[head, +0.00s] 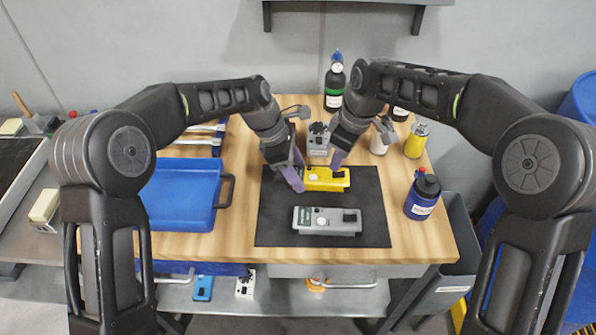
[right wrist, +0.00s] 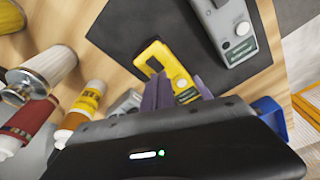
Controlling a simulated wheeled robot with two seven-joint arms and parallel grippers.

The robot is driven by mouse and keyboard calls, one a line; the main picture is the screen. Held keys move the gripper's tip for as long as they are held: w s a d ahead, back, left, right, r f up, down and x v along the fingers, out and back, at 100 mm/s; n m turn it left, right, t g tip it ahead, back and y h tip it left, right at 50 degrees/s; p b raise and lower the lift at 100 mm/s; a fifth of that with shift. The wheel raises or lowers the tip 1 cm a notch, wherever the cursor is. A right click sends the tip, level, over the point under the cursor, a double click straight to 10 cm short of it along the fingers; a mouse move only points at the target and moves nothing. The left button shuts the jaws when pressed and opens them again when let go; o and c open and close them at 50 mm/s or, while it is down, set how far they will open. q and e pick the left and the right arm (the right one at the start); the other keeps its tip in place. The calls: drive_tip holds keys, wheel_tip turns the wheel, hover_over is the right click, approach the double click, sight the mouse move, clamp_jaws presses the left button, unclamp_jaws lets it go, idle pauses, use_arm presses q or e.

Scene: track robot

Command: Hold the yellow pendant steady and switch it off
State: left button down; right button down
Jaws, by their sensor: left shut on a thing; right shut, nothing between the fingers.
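The yellow pendant (head: 326,180) lies on the black mat (head: 280,232), its long side running left to right in the head view. A dark part (head: 338,172) sits near its right end, and its switch position is too small to tell. My left gripper (head: 298,184) is shut on the left end of the pendant. My right gripper (head: 337,160) is shut and empty, just behind and above the pendant's right half. In the right wrist view the yellow pendant (right wrist: 161,57) shows just beyond purple fingertips, with a dark part and a round pale button on its face; contact cannot be told.
A grey pendant (head: 310,222) lies in front on the same mat. A blue tray (head: 180,198) is at left. A blue bottle (head: 422,194), a yellow can (head: 416,141) and a dark bottle (head: 334,82) stand at right and back.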

sight(335, 174)
drive_tip(key=shift+w+a+v, duration=0.1)
drive_tip(key=shift+a+v, duration=0.1)
drive_tip(key=shift+v, duration=0.85)
drive_tip(key=shift+w+a+v, duration=0.1)
drive_tip(key=shift+a+v, duration=0.05)
drive_tip(key=shift+v, duration=0.9)
drive_tip(key=shift+r, duration=0.1)
use_arm(q)
drive_tip(key=shift+c, duration=2.4)
unclamp_jaws()
drive_tip(key=shift+r, duration=0.1)
drive_tip(key=v, duration=1.1)
drive_tip(key=shift+a+r, duration=0.15)
drive_tip(key=shift+r, duration=0.25)
